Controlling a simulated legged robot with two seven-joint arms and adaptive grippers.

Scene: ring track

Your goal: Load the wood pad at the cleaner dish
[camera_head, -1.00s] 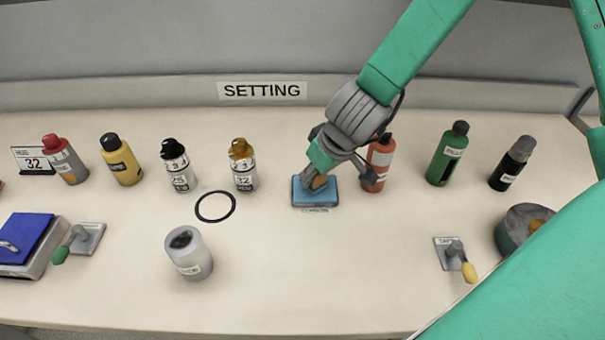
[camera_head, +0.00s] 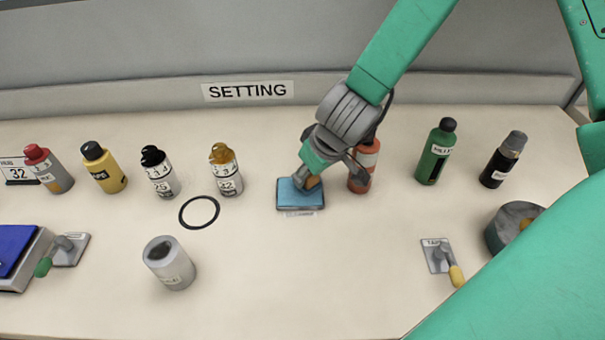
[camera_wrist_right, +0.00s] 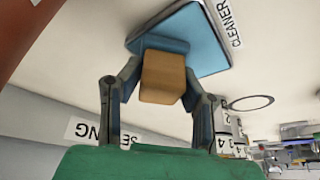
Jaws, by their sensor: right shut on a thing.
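The cleaner dish (camera_head: 287,198) is a shallow blue tray in the middle of the table. It also shows in the right wrist view (camera_wrist_right: 205,45), beside a CLEANER label. My right gripper (camera_head: 310,183) is low over the dish and shut on the wood pad, a tan wooden block (camera_wrist_right: 163,78) with a blue face underneath. The blue face is down at the dish surface and looks in contact with it, though its underside is hidden. In the head view my fingers cover most of the pad. My left gripper is not in view.
An orange bottle (camera_head: 360,180) stands close right of my right gripper. Green (camera_head: 435,155) and black (camera_head: 502,163) bottles stand farther right. Several bottles, a black ring (camera_head: 199,212) and a grey cup (camera_head: 170,265) are on the left. The table in front of the dish is clear.

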